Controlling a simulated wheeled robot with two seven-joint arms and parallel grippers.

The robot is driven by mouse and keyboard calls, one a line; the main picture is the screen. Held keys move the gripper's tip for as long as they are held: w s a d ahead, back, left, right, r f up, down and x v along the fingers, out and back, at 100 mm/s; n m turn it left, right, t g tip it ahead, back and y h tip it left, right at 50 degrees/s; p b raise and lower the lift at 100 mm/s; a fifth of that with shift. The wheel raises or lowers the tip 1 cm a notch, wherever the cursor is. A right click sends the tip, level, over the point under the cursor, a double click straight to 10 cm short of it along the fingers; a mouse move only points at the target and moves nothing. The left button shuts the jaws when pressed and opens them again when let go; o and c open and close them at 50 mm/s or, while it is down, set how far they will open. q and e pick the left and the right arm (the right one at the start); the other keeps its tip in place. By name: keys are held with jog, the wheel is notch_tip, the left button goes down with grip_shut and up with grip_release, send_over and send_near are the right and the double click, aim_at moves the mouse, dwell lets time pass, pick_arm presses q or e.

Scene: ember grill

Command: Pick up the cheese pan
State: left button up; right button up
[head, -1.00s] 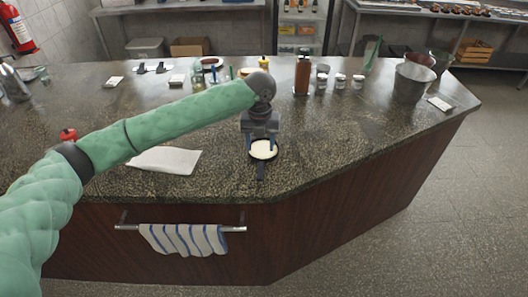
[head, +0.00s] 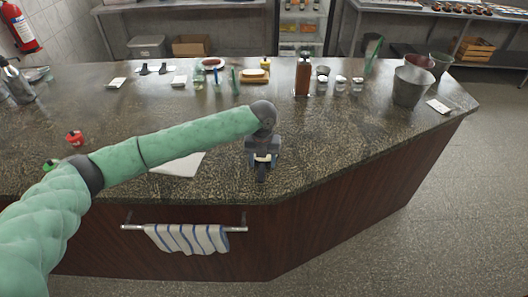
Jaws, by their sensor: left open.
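The small dark cheese pan (head: 261,177) sits on the stone counter near its front edge. Its handle points toward me. Only the handle and a sliver of pale content show, because my left gripper covers the rest. My left gripper (head: 262,162) points down over the pan, close to the handle's root. Its jaws are open, with a finger at each side. I cannot tell whether the fingers touch the pan. My right gripper is not in view.
A white sheet (head: 184,164) lies left of the pan, partly behind my left arm. A red object (head: 74,138) sits further left. A brown bottle (head: 303,77), small jars and a metal bucket (head: 411,85) stand at the back right. The counter right of the pan is clear.

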pick_arm(q)
jog(key=shift+f, duration=0.25)
grip_shut()
dwell(0.3)
